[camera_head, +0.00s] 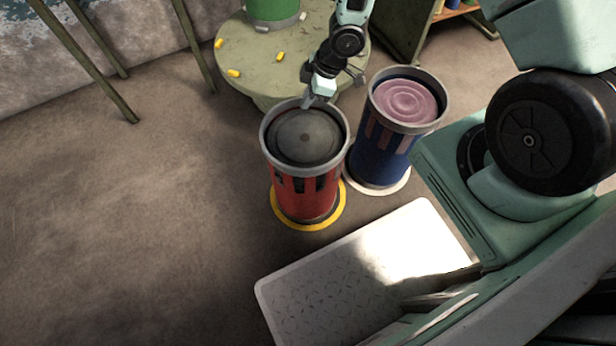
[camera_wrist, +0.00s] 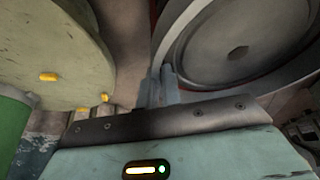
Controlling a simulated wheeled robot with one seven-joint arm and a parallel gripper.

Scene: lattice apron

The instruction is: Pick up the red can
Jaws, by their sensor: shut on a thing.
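The red can (camera_head: 302,190) stands upright in the middle of the head view. It has a grey rim, a dark round top and dark markings on its side. A yellow ring (camera_head: 312,226) shows around its foot. My gripper (camera_head: 312,100) reaches down from above to the far edge of its rim and is shut on it. In the wrist view my fingers (camera_wrist: 164,86) meet the rim of the can, whose grey top (camera_wrist: 238,50) fills the upper right. I cannot tell whether the foot is clear of the floor.
A blue can (camera_head: 380,155) with a pinkish top stands close on the right, on a pale ring. Behind is a round green table (camera_head: 250,62) with a green cylinder (camera_head: 272,8) and small yellow pieces. A pale patterned panel (camera_head: 330,290) lies in front. Floor at left is clear.

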